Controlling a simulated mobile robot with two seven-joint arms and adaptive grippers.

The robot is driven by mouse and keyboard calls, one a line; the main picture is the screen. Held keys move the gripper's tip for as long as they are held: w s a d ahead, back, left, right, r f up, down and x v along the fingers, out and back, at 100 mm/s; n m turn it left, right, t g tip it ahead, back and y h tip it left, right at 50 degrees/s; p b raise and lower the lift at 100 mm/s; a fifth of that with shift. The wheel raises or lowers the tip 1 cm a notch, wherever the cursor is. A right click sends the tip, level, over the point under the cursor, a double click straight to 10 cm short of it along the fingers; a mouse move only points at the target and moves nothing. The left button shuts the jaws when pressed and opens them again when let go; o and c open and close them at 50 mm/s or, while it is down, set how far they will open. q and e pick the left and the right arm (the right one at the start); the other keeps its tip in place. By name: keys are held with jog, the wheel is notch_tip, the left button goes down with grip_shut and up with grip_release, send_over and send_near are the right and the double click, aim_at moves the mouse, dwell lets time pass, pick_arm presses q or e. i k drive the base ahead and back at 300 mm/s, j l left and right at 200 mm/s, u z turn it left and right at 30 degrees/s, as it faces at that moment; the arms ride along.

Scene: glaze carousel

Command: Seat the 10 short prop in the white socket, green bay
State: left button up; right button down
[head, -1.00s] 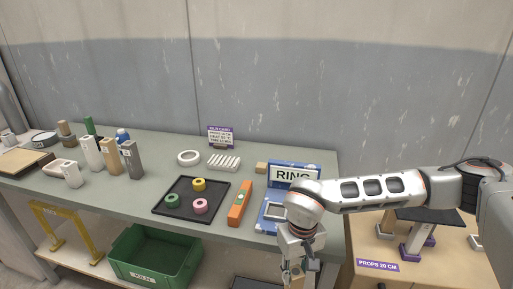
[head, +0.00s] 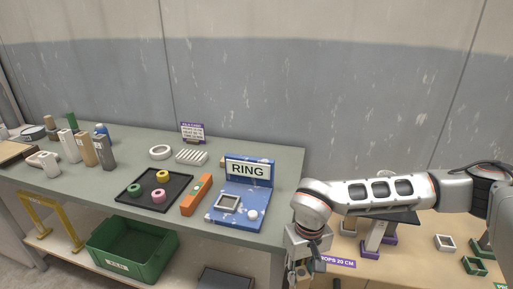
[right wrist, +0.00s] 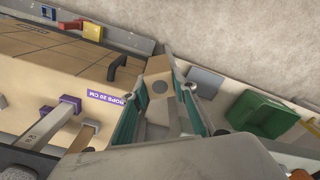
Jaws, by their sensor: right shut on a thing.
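My right gripper (head: 301,272) hangs low in the head view, in front of the gap between the grey table and the tan bench. In the right wrist view its teal fingers (right wrist: 162,108) are shut on a tan wooden prop (right wrist: 159,86) with a grey round spot. A small part of the prop shows in the head view. A white square socket (head: 445,242) sits empty on the tan bench, apart from the gripper. A green square socket (head: 474,266) is in front of it, and a green label is cut off at the right edge. My left gripper is out of view.
Posts in purple sockets (head: 389,239) stand on the tan bench behind a "PROPS 20 CM" label (head: 338,262). The grey table (head: 120,205) holds a blue RING stand (head: 247,170), an orange level (head: 197,195) and a black tray (head: 130,202). A green crate (head: 130,258) is below.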

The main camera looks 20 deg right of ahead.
aim_at(444, 252)
jog(key=k+l, duration=0.1)
jog(key=l, duration=0.3)
jog(key=k+l, duration=0.1)
jog(key=l, duration=0.3)
jog(key=k+l, duration=0.1)
jog(key=l, duration=0.3)
jog(key=k+l, duration=0.15)
jog(key=l, duration=1.3)
